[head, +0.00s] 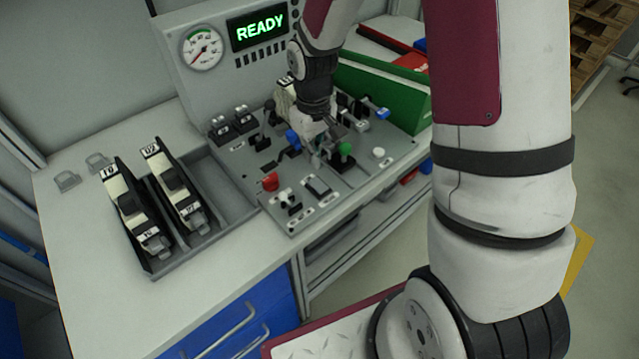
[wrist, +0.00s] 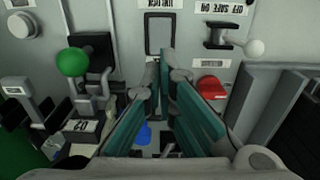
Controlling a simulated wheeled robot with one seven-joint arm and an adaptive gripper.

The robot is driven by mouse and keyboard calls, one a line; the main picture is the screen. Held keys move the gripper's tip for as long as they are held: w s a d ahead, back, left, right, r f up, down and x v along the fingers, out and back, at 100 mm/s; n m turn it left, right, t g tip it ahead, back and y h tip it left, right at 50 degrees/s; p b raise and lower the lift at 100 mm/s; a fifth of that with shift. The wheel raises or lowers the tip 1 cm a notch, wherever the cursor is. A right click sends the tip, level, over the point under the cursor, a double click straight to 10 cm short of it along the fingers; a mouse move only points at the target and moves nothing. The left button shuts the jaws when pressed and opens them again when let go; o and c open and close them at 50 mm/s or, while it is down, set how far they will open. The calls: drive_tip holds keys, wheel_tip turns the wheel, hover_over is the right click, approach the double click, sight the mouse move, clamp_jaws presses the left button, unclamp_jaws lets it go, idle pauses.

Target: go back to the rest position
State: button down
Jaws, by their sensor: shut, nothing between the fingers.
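My gripper (head: 325,152) is low over the grey control panel (head: 240,160), pointing down among its levers and switches. In the wrist view, the teal-padded fingers of my gripper (wrist: 164,65) come together at their tips. They are shut with nothing between them. A green ball knob (wrist: 72,62) stands to the left of the fingers in the wrist view. A red knob (wrist: 211,85) is close on their right. A blue part (wrist: 143,134) shows between the fingers, farther back. I cannot tell whether the fingertips touch the panel.
A display (head: 258,27) reads READY beside a round gauge (head: 202,48). A grey tray (head: 228,203) holding two black-and-white modules (head: 130,215) sits left on the bench (head: 90,290). A green bin (head: 375,90) stands behind the panel. Wooden pallets (head: 600,40) are at the far right.

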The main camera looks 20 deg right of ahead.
idle(0.4)
wheel_tip(320, 180, up, 10)
drive_tip(key=s+t, duration=0.1)
drive_tip(key=s, duration=0.1)
drive_tip(key=s+r+m+t, duration=0.3)
drive_tip(key=s+r+t, duration=0.1)
drive_tip(key=s+r, duration=1.2)
drive_tip(key=s, duration=0.2)
drive_tip(key=shift+s+r+m, duration=0.3)
drive_tip(key=shift+s+r, duration=0.05)
